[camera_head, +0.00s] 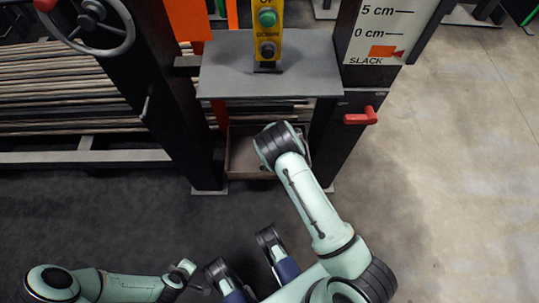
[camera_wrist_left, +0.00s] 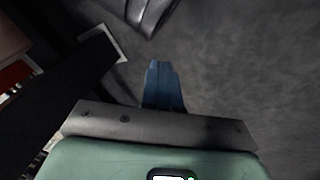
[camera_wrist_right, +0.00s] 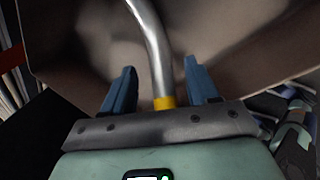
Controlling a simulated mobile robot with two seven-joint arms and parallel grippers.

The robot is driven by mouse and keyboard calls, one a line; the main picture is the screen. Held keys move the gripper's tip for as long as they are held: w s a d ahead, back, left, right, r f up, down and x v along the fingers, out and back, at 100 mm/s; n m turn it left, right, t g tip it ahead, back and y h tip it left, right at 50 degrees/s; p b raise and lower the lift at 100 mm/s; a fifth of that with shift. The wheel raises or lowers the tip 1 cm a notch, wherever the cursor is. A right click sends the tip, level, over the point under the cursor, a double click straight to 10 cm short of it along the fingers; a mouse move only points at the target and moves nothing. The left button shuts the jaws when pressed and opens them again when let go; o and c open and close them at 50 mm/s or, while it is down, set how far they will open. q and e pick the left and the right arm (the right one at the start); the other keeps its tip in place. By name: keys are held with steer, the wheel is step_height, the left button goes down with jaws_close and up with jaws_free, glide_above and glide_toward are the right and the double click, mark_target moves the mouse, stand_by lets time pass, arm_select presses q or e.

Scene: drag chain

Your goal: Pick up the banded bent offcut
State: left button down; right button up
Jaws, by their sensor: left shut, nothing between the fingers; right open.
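The banded bent offcut (camera_wrist_right: 158,60) is a curved, shiny metal tube with a yellow band (camera_wrist_right: 164,103) near its lower end in the right wrist view. My right gripper (camera_wrist_right: 160,70) is open, with one blue finger on each side of the tube. Whether either finger touches it I cannot tell. The tube is over or inside a brown bin (camera_wrist_right: 60,62). In the head view my right forearm covers the gripper and the offcut. My left gripper (camera_wrist_left: 163,66) is shut and empty, above dark floor in the left wrist view.
In the head view the bin (camera_head: 240,162) stands under a grey shelf (camera_head: 270,72) between dark posts (camera_head: 340,138). A red handle (camera_head: 362,116) sticks out from the right post. Long bars (camera_head: 75,100) lie in a rack at left. Floor at right is clear.

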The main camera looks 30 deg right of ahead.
steer(key=x, duration=0.2)
steer(key=shift+w+f+b, duration=0.1)
steer(key=shift+f+b, duration=0.2)
jaws_close()
arm_select(q)
steer(key=shift+s+a+f, duration=0.2)
steer(key=shift+s+f, duration=0.65)
steer(key=shift+f, duration=0.15)
arm_select(e)
steer(key=shift+r, duration=0.1)
